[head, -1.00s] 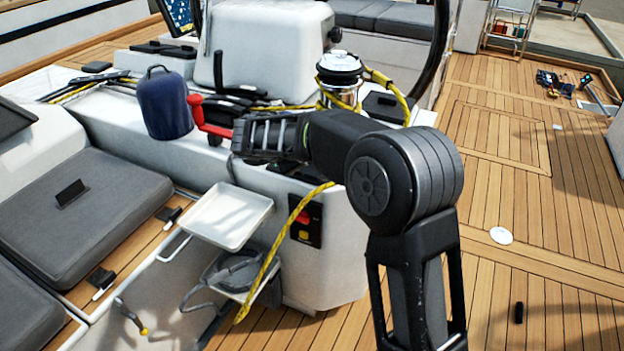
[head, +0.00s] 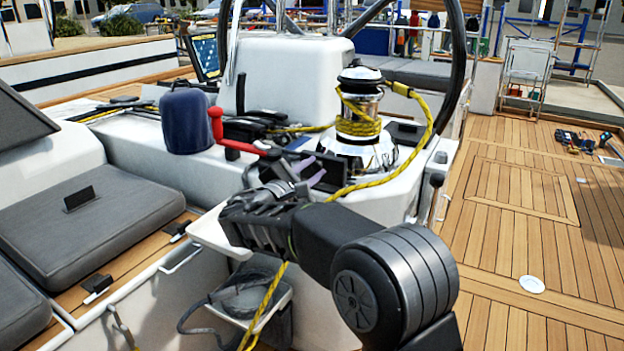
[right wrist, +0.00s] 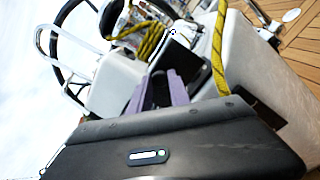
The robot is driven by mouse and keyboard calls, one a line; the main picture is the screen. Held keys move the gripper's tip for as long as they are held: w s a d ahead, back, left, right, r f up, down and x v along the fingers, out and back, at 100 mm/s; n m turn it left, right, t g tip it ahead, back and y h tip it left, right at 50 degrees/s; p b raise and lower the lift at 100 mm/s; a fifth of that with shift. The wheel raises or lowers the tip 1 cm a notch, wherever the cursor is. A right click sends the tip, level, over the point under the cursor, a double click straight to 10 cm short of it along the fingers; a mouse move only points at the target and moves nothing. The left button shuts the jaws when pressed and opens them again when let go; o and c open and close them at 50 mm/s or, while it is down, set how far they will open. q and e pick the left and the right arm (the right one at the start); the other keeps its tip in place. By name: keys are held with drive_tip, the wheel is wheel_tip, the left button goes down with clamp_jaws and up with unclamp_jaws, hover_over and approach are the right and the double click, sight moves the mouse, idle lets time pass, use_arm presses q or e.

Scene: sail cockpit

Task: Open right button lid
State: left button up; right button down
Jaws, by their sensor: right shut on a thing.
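The right button lid (head: 330,176) is a dark flat panel on the white cockpit console, below the chrome winch. It stands tilted up, and its lower part is hidden behind my right arm. In the right wrist view the lid (right wrist: 186,62) shows as a dark panel just past the fingers. My right gripper (head: 312,171) has purple fingers that reach to the lid's left edge and are shut on it. The fingers also show in the right wrist view (right wrist: 162,88). The exact contact is too small to make out. My left gripper is out of view.
A chrome winch (head: 366,150) with yellow rope (head: 392,179) stands right behind the lid. A red handle (head: 238,144) and a blue covered thing (head: 187,122) are to the left. A white tray (head: 212,232) lies below my gripper.

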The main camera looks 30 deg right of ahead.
idle(0.3)
drive_tip(key=c, duration=1.2)
unclamp_jaws()
drive_tip(key=p+v, duration=0.1)
drive_tip(key=v, duration=0.6)
drive_tip(key=shift+s+a+p, duration=0.2)
drive_tip(key=shift+a+p, duration=0.1)
drive_tip(key=shift+p, duration=0.05)
drive_tip(key=shift+a, duration=0.1)
